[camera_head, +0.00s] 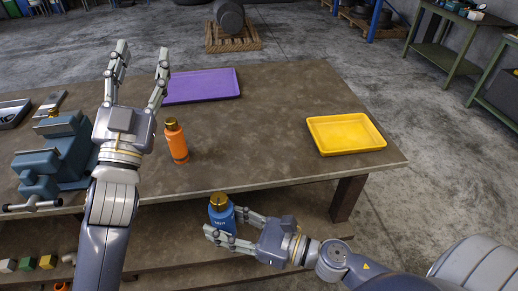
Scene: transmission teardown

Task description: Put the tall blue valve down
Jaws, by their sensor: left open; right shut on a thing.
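The blue valve (221,213) has a gold top and is held roughly upright. My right gripper (226,232) is shut on it, in front of the table's near edge and to the left of its arm. Part of the valve's lower body is hidden by the fingers. My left gripper (142,62) is open and empty, its fingers pointing away over the left part of the brown table (270,120). An orange valve (176,142) with a gold top stands upright on the table, to the right of my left gripper's wrist.
A yellow tray (346,150) lies empty on the table's right side. A purple mat or tray (203,88) lies at the back. A blue-grey vise (52,150) stands at the left. Small blocks (47,262) sit on the lower shelf. The middle of the tabletop is clear.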

